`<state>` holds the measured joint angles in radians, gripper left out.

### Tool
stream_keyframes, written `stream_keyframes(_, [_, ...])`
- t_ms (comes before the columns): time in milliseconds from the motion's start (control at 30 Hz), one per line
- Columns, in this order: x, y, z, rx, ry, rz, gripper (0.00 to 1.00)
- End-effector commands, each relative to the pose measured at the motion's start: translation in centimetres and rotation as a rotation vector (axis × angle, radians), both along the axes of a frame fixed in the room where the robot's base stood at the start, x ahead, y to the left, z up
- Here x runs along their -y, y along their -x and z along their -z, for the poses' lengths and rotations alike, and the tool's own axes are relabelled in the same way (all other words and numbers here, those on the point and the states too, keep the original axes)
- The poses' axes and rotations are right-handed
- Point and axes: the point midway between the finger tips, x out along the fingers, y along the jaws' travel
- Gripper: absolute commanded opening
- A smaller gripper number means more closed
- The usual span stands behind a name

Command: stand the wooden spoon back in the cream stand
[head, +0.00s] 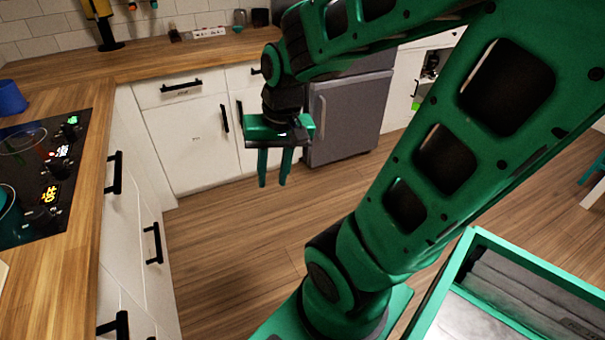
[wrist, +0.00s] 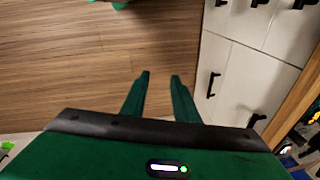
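My gripper (head: 273,183) hangs in the air over the wooden floor, in front of the white cabinets, with its fingers pointing down. It is empty, and a gap shows between its two fingers. The fingers also show in the wrist view (wrist: 160,76), apart, with floor behind them. I cannot make out the wooden spoon or the cream stand in either view.
A wooden counter (head: 150,68) runs along the back and left. A black cooktop (head: 62,180) with pots is at left, beside a blue container (head: 11,98). White cabinets (head: 190,145) with black handles and a grey appliance (head: 345,115) stand behind my gripper. The floor (head: 225,225) is clear.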

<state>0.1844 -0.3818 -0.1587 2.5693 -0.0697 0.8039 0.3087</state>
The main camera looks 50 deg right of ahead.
Motion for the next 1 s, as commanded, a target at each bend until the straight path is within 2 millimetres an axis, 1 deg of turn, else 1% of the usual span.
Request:
stream_keyframes(33, [1.7, 2.2, -0.7, -0.033, 0.027, -0.005, 0.27])
stream_keyframes(100, [3.3, 5.0, -1.2, -0.085, 0.045, -0.018, 0.27])
stream_keyframes(200, [4.4, 7.7, -1.8, -0.135, 0.049, -0.027, 0.27])
stream_keyframes(300, [4.6, 9.0, -2.0, -0.158, 0.047, -0.033, 0.27])
stream_keyframes(400, [4.7, 9.2, -2.1, -0.164, 0.046, -0.035, 0.27])
stream_keyframes(800, [4.6, 9.2, -2.0, -0.163, 0.047, -0.037, 0.27])
stream_keyframes(867, [4.6, 8.1, -1.6, -0.175, 0.046, -0.037, 0.27])
stream_keyframes(1000, [4.7, 7.8, -1.5, -0.177, 0.047, -0.037, 0.27])
